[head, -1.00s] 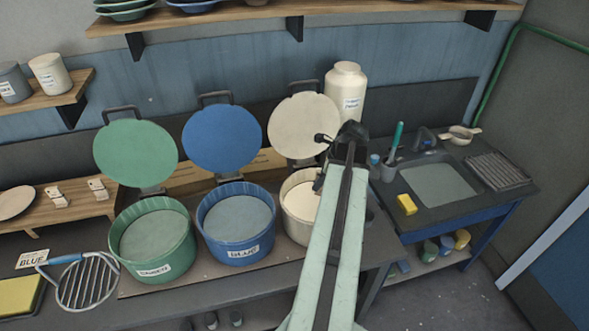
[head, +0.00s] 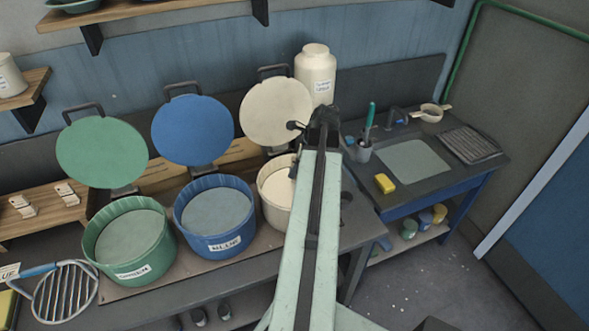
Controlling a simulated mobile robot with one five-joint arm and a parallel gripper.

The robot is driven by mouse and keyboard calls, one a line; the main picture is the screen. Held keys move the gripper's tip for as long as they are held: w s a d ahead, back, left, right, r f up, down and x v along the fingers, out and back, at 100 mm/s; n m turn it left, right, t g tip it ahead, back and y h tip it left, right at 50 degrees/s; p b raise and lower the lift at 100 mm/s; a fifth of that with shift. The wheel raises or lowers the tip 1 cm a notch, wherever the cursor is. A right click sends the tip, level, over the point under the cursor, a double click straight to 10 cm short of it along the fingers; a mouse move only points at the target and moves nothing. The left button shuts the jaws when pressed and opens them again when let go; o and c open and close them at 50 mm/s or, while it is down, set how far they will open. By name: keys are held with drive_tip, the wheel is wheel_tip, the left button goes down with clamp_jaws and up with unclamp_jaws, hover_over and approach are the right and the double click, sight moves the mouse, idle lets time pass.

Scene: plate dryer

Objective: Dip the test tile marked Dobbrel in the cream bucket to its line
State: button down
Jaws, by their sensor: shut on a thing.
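The cream bucket (head: 273,201) stands open at the right end of the row of buckets, its right side hidden by my arm. Pale cream glaze shows inside it. Its round cream lid (head: 270,112) stands raised behind it. My gripper (head: 294,168) is mostly hidden behind my arm, with a dark part showing at the bucket's right rim. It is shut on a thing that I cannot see. Two small white tiles (head: 22,204) (head: 67,193) stand on the wooden shelf at left, their marks too small to read. I cannot see the name Dobbrel anywhere.
A green bucket (head: 103,262) and a blue bucket (head: 191,232) stand left of the cream one, lids raised. A cream jar (head: 316,75) stands behind. A sink (head: 415,160) and a yellow sponge (head: 385,184) are at right.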

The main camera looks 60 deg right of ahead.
drive_tip(key=shift+f+b, duration=6.75)
drive_tip(key=shift+f, duration=0.25)
drive_tip(key=shift+f, duration=0.1)
drive_tip(key=shift+f+b, duration=0.25)
drive_tip(key=shift+b, duration=0.1)
drive_tip(key=shift+r, duration=0.1)
wheel_tip(320, 180, up, 14)
drive_tip(key=p, duration=1.4)
